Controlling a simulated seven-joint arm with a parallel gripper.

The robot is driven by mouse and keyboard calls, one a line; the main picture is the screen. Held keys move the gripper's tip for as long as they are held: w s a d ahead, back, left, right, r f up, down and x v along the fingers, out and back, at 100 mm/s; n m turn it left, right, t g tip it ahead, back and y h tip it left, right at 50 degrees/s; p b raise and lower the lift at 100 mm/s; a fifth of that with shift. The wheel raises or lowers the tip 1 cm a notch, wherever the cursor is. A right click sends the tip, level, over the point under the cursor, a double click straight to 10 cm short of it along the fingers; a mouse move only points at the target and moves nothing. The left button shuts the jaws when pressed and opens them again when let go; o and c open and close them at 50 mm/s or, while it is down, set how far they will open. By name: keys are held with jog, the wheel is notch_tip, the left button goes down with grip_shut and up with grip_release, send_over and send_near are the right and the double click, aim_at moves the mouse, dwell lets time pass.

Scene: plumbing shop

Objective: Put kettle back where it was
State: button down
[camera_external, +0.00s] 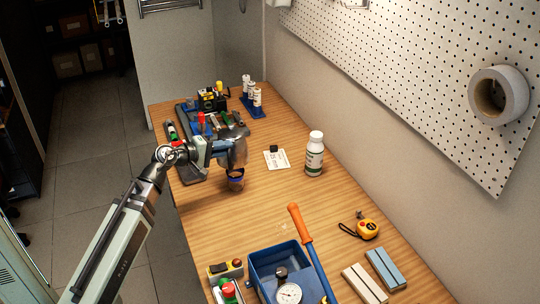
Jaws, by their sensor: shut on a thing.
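My gripper (217,148) is over the far left part of the wooden table. It is shut on the kettle (235,152), a shiny silver vessel that looks tilted and held above the tabletop. A small dark blue and brown cup (236,181) stands on the table just below the kettle. I cannot tell whether the kettle touches the cup. The kettle's handle is mostly hidden by my gripper.
A white bottle (314,155) and a white card (277,159) are to the right. A blue toolbox (262,262), orange-handled tool (301,225) and tape measure (367,229) are nearer. The table middle (255,215) is clear.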

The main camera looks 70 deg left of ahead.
jog(key=shift+s+d+f, duration=0.1)
jog(key=shift+d+f, duration=0.15)
jog(key=shift+f, duration=0.05)
